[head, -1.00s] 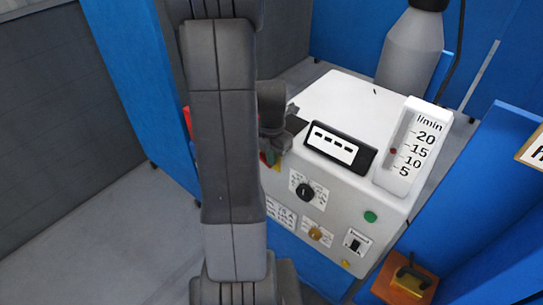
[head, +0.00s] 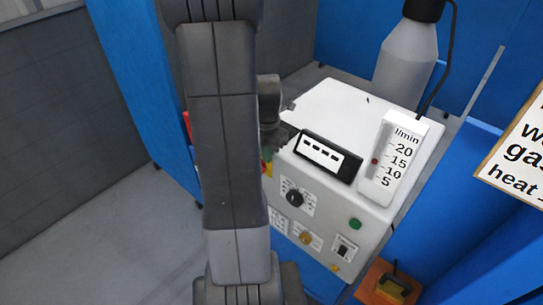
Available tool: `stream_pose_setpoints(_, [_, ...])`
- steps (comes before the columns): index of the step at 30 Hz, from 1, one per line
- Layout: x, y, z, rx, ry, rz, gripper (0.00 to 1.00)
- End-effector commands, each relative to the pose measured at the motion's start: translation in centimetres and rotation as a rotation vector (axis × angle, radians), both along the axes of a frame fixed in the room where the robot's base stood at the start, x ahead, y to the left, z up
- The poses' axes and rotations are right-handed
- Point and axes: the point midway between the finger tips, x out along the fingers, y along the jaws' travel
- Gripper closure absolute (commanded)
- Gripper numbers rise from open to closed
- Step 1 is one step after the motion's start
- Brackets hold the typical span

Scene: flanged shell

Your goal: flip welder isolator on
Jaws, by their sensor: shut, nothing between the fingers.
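The white welder (head: 345,110) stands right of centre, with a display, dials and a small rocker switch (head: 343,251) on its front. A red and yellow part with a green spot (head: 267,163) is at its left front edge, mostly hidden behind my arm. I cannot tell for sure which part is the isolator. My gripper (head: 284,133) is shut and empty, close to the welder's upper left front, just left of the display. Its fingertips are partly hidden, and contact cannot be told.
A grey gas bottle (head: 406,65) stands behind the welder. A flow gauge (head: 393,160) is on its right. An orange box with a dark handle (head: 392,287) is at lower right. Blue panels (head: 145,90) and a sign (head: 520,150) flank it. Grey floor (head: 110,240) is clear at left.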

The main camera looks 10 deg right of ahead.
Motion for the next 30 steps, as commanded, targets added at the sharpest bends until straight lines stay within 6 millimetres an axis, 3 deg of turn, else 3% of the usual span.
stream_pose_setpoints(16, [-2.8, -2.4, 7.2, -0.001, -0.005, -0.004, 1.00])
stream_pose_setpoints(30, [-3.3, -2.7, 8.2, 0.000, -0.001, -0.002, 1.00])
